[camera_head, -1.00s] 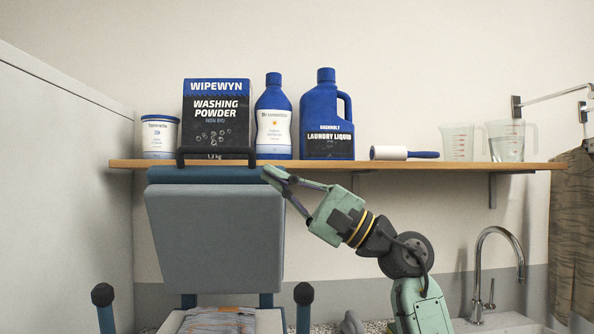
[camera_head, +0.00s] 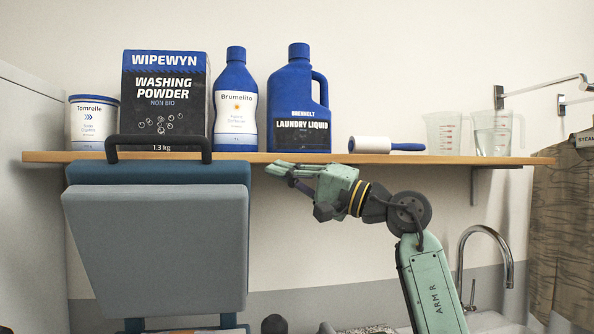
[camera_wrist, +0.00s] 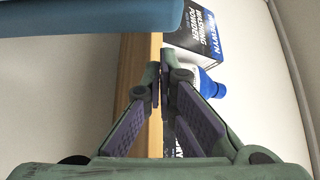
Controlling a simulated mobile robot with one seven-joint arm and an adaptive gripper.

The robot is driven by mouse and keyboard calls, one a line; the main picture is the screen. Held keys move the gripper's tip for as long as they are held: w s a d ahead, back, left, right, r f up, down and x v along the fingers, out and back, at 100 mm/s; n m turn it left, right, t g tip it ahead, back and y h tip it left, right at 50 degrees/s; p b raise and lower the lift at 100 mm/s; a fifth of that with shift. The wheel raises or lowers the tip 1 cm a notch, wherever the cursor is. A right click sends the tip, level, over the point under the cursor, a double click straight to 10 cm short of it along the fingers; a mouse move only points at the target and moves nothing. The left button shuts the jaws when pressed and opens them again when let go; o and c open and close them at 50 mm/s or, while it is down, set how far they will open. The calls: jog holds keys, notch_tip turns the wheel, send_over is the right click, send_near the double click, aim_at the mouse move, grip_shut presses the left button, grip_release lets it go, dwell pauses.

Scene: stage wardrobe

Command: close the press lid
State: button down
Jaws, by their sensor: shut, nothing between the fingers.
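The press lid (camera_head: 155,245) stands open and raised, a grey padded panel with a blue top edge (camera_head: 155,173). A black bar handle (camera_head: 158,148) rises above that edge, in front of the shelf. The lid's blue part also fills the upper left of the wrist view (camera_wrist: 100,14). My gripper (camera_head: 277,170) is shut and empty, just right of the lid's upper right corner and by the shelf's front edge. In the wrist view its fingertips (camera_wrist: 160,82) meet, apart from the lid's blue part. The lower part of the press is mostly out of the frame.
The wooden shelf (camera_head: 400,160) runs behind the lid. A tap (camera_head: 500,235) is at right.

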jog(key=shift+p+x, duration=0.55)
jog(key=shift+x, duration=1.6)
